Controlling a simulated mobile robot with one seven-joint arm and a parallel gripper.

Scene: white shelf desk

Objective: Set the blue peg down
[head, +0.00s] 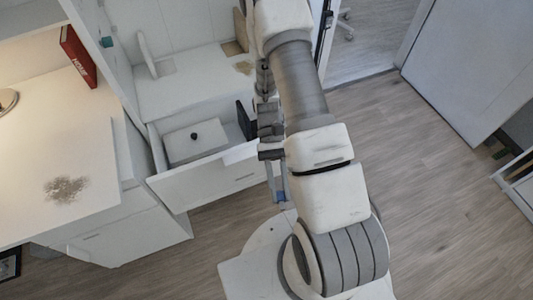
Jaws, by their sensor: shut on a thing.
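The blue peg (281,196) shows as a small blue piece at the lower end of my gripper (277,183). My gripper points down and is shut on the peg. The peg appears just outside the right end of the open drawer's front (215,182), above the floor and near my base. Its height above the floor is hard to tell. My arm hides part of the gripper, and most of the peg is covered by the fingers.
The open drawer holds a white box with a black knob (194,136) and a dark upright object (244,121). A white desk top (100,170) with a brown speckled patch lies left, with a red book (77,55) behind. Wooden floor (430,190) is clear to the right.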

